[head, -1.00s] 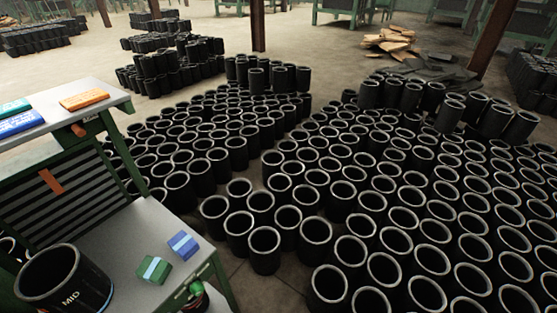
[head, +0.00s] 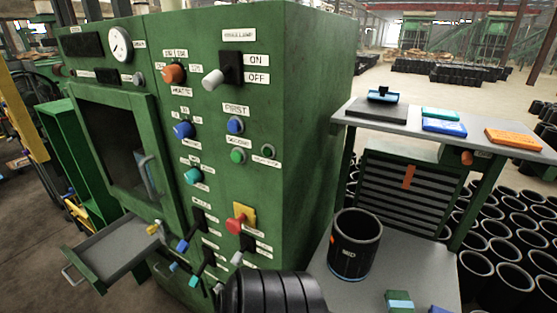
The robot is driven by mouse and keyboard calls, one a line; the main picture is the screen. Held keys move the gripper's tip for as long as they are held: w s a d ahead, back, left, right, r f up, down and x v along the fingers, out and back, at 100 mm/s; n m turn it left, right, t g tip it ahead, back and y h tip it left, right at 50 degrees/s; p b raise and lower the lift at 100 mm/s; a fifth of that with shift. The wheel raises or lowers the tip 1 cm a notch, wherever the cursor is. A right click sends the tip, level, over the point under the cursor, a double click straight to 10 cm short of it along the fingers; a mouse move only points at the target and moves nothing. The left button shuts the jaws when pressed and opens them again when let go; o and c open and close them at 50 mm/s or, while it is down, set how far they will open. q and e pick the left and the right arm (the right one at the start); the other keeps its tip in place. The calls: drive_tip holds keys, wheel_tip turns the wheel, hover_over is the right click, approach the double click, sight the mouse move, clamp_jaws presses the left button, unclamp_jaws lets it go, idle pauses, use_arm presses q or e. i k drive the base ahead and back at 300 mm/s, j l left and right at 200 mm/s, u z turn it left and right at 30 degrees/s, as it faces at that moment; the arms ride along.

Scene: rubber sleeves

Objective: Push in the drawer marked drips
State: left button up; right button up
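An open drawer (head: 112,250) sticks out low at the left of the green machine (head: 235,150). It looks like a shallow grey tray with green sides and a metal handle at its front. Its inside looks empty from here. I cannot read a "drips" mark on it. Neither of my grippers shows in the head view.
Coloured knobs and levers jut from the machine's front beside the drawer. A ribbed black shape (head: 270,292) fills the bottom middle; I cannot tell what it is. A black MID sleeve (head: 356,245) stands on a grey table at right. Floor shows left of the drawer.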

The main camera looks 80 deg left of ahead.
sight(103, 259)
drive_tip(key=u, duration=1.05)
drive_tip(key=k+u, duration=0.1)
drive_tip(key=u, duration=0.45)
drive_tip(key=l+u, duration=0.1)
drive_tip(key=u, duration=0.95)
drive_tip(key=k+u, duration=0.1)
drive_tip(key=u, duration=0.45)
drive_tip(key=j+u, duration=0.1)
drive_tip(key=u, duration=0.95)
drive_tip(key=i+j+z, duration=0.1)
drive_tip(key=i, duration=0.3)
drive_tip(key=i+j+z, duration=0.15)
drive_tip(key=i, duration=0.3)
drive_tip(key=i+j+z, duration=0.1)
drive_tip(key=i, duration=0.3)
drive_tip(key=j, duration=0.1)
